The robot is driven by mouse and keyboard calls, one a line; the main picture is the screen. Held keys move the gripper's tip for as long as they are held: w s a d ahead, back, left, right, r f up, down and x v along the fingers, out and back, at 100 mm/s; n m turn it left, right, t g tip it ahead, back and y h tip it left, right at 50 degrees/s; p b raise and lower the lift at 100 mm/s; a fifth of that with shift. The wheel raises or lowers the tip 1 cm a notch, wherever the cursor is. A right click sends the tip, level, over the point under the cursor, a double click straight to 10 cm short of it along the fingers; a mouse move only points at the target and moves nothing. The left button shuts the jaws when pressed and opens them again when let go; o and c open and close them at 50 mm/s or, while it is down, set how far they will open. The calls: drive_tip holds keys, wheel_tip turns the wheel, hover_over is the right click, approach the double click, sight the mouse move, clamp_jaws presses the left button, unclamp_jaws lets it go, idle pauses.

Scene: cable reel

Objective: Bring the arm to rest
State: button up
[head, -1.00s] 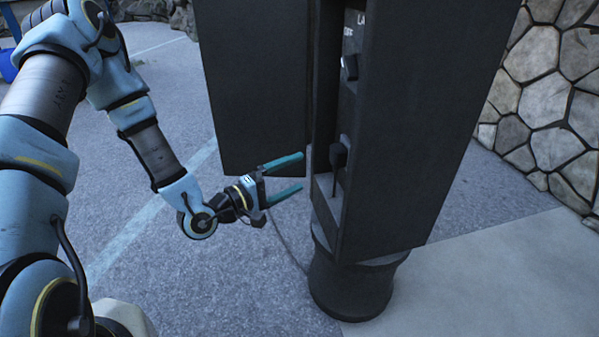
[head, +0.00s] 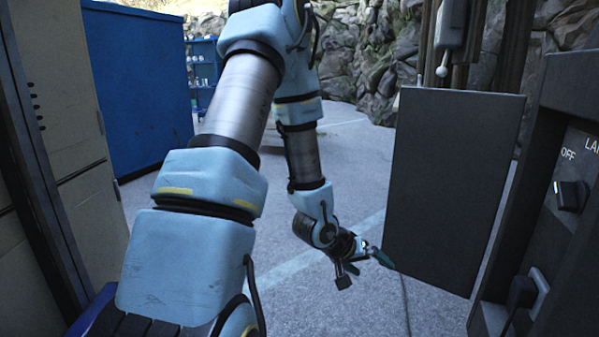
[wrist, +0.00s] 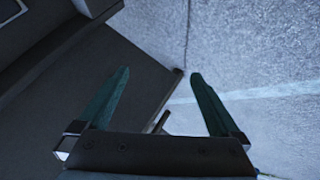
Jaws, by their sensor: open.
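My gripper (head: 362,264) is in the middle of the head view, at the end of my pale blue arm, left of the lower edge of an open dark door panel. In the wrist view my gripper (wrist: 160,95) shows two teal fingers spread apart with nothing between them. Beyond the fingers lie a dark panel and the grey ground. In the head view the fingers are seen partly end-on.
The dark door (head: 455,190) hangs close to my gripper's right. The dark cabinet (head: 520,190) with a switch (head: 571,196) and a plug (head: 522,291) stands at right. A blue container (head: 138,85) and beige lockers (head: 65,130) are at left. Open pavement (head: 350,170) lies beyond.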

drive_tip(key=w+a+r+y, duration=0.2)
drive_tip(key=a+r+y, duration=0.2)
drive_tip(key=a, duration=0.7)
drive_tip(key=s+a+r+n+g+y, duration=0.1)
drive_tip(key=s+a+r+y, duration=0.1)
drive_tip(key=s+a+r, duration=0.3)
drive_tip(key=s+a+r+n+g+y, duration=0.1)
drive_tip(key=s+a+r+y, duration=0.2)
drive_tip(key=a, duration=0.5)
wheel_tip(320, 180, up, 21)
drive_tip(key=s+h+p, duration=0.1)
drive_tip(key=p, duration=1.9)
drive_tip(key=shift+s+f+g+p, duration=0.2)
drive_tip(key=shift+s+g+p, duration=0.1)
drive_tip(key=shift+s, duration=0.05)
